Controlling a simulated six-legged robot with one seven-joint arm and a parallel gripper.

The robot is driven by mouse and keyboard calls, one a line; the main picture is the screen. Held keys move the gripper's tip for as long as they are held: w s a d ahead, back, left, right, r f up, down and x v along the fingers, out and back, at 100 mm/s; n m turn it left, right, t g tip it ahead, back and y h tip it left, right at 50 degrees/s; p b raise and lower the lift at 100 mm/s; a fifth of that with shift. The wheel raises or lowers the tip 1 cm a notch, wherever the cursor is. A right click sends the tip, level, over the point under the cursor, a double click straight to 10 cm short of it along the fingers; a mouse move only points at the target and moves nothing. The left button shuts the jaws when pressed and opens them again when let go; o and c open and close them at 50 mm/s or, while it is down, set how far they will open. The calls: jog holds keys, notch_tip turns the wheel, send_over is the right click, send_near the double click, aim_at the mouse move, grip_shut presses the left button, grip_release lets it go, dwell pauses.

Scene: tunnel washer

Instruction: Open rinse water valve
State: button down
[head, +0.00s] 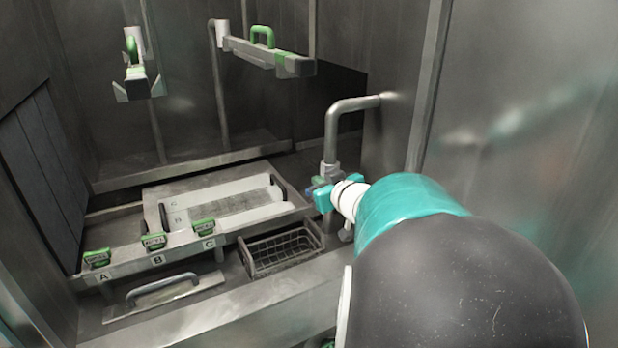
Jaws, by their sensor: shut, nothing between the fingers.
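The rinse water valve (329,171) is a grey metal fitting at the lower end of a bent pipe (338,125) on the right side of the washer. A small blue part shows at its left, perhaps its handle; its turned position cannot be told. My gripper (322,197), teal at its tip, is at the valve, just below the fitting. It is shut with nothing held. It overlaps the valve in the picture, and I cannot tell whether they touch. My teal and dark arm covers the lower right and hides what lies behind it.
A pale tray (160,215) lies left of the valve, with green-topped clips (154,241) along its front labelled A, B and C. A wire basket (281,251) and a bar handle (162,285) are below. Green-handled arms (262,38) hang above. A metal wall (402,85) stands close right.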

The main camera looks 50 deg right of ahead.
dwell(0.3)
jog(key=shift+s, duration=0.15)
jog(key=shift+a+f+n, duration=0.1)
jog(key=shift+f+n, duration=0.05)
jog(key=shift+n, duration=0.15)
